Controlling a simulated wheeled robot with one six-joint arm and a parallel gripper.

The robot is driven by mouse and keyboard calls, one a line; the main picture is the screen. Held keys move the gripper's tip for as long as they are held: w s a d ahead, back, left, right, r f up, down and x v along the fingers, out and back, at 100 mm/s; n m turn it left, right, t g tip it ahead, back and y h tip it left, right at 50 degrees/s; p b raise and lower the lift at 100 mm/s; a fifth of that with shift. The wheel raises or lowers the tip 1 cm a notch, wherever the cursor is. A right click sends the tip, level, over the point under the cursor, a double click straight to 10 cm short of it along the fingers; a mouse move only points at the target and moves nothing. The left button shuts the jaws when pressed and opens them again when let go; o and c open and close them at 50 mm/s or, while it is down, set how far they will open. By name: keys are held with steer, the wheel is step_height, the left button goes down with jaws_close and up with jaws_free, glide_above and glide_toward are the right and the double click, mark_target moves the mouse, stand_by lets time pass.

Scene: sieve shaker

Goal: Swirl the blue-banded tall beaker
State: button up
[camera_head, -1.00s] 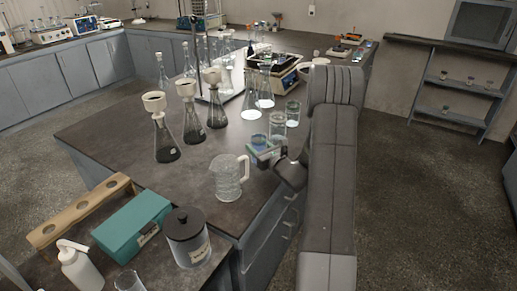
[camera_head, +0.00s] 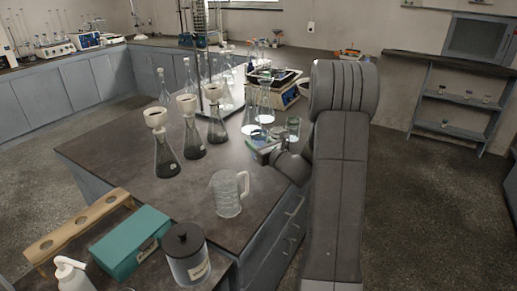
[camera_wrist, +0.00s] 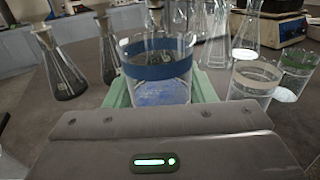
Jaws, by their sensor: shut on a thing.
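The blue-banded tall beaker (camera_wrist: 158,68) is clear glass with a wide blue band and stands upright between my jaws in the wrist view. Bluish material shows below the band. My gripper (camera_wrist: 160,92) is shut on it, with pale green fingers on both sides. In the head view my gripper (camera_head: 263,151) is over the right part of the bench, beyond the pitcher, and the beaker is hard to make out. I cannot tell whether its base touches the bench.
A white-banded beaker (camera_wrist: 255,80) and a green-banded beaker (camera_wrist: 297,62) stand close on the right. Flasks with funnels, including one (camera_head: 165,150), stand on the left. A clear pitcher (camera_head: 228,194) is nearer. The bench between flasks and pitcher is bare.

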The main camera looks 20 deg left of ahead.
step_height(320, 180, up, 6)
steer(key=p, duration=0.3)
steer(key=shift+r, duration=0.25)
steer(key=shift+a+f, duration=0.1)
stand_by(0.3)
